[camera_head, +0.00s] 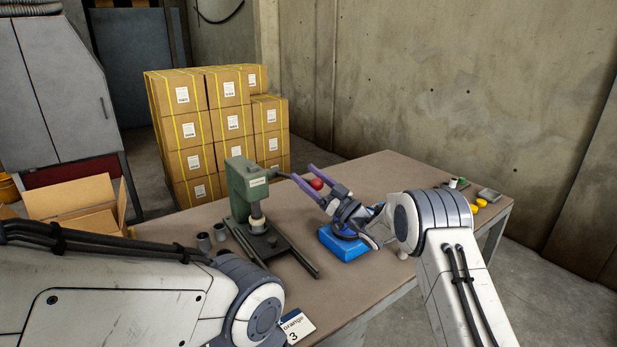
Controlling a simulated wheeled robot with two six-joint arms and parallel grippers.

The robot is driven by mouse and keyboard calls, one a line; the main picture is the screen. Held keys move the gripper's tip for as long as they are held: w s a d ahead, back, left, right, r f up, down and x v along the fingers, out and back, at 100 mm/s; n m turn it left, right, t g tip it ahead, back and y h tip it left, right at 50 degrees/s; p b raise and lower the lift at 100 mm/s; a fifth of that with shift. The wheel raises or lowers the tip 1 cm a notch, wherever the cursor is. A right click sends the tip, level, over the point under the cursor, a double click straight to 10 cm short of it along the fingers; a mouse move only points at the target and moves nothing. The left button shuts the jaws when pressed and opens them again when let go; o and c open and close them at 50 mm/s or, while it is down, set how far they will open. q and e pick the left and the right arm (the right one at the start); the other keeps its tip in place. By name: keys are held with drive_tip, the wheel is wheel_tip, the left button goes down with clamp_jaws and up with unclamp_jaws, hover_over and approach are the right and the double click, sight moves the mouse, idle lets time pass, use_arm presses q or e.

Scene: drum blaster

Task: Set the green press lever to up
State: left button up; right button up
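The green press (248,190) stands upright on the table, left of its middle, on a dark metal base. A short dark lever part shows at the right of its head, close to my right gripper's fingertips. A round red knob (317,184) shows between the purple fingers; I cannot tell whether they touch it. My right gripper (301,171) is open, with its fingers apart and pointing towards the press. The fingers hide part of the lever. My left arm crosses the lower left, and its gripper is out of view.
A blue box (342,243) sits below my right gripper. Grey cylinders (204,242) stand left of the press. Yellow pieces (480,203) and small items lie at the table's right end.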

clamp_jaws()
idle(1.3)
